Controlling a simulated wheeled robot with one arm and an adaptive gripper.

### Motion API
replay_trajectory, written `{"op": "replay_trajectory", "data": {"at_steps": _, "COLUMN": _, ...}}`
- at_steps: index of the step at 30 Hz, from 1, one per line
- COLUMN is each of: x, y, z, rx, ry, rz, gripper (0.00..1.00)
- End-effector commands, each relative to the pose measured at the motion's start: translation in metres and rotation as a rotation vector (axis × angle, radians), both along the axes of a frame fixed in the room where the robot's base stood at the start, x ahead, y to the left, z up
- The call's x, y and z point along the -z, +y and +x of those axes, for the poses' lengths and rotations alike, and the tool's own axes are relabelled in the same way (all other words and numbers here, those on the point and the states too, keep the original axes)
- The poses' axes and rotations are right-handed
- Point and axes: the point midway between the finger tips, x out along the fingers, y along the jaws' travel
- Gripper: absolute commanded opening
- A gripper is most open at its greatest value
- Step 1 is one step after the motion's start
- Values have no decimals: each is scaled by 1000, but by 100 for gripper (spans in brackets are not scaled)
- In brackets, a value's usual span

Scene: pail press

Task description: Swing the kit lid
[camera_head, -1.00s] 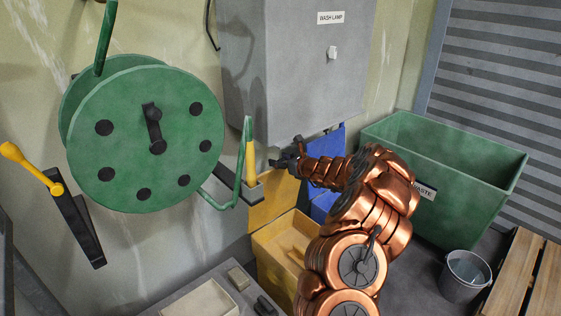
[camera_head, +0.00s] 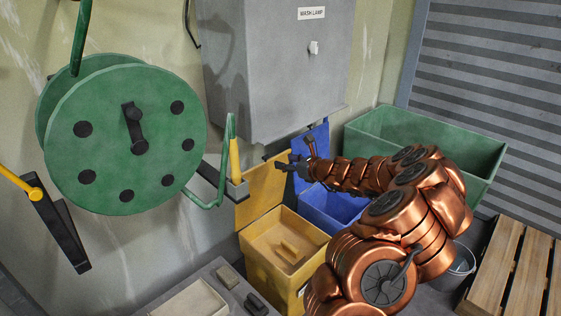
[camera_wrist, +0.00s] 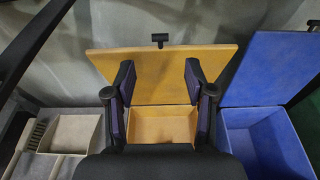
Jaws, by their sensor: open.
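A yellow box (camera_head: 277,262) stands below the grey cabinet with its yellow lid (camera_head: 258,196) raised at the back. In the wrist view the lid (camera_wrist: 157,88) leans up behind the box (camera_wrist: 165,111), with a black T-shaped handle (camera_wrist: 160,38) at its top edge. A blue box (camera_head: 335,207) beside it also has its lid (camera_head: 321,140) up. No label shows which is the kit. My gripper (camera_head: 281,164) is open and empty by the yellow lid's upper right. In the wrist view its fingers (camera_wrist: 158,72) overlap the yellow lid's left and right parts; contact cannot be told.
The grey cabinet (camera_head: 272,70) hangs above the boxes. A green hose reel (camera_head: 125,140) and its guide arm stand at left. A green waste bin (camera_head: 400,125), a grey bucket (camera_head: 462,263) and a wooden pallet (camera_head: 505,265) are at right. A grey tray (camera_head: 190,300) is at lower left.

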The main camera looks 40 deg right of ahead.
Motion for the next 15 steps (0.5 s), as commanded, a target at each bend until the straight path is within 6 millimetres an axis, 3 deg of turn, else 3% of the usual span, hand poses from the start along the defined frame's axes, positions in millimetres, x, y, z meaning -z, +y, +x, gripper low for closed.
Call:
{"op": "replay_trajectory", "data": {"at_steps": 12, "x": -1, "y": -1, "z": -7, "rx": 0, "ry": 1, "rz": 0, "gripper": 54}}
{"op": "replay_trajectory", "data": {"at_steps": 15, "x": 1, "y": -1, "z": -8, "rx": -1, "ry": 7, "rz": -3, "gripper": 46}}
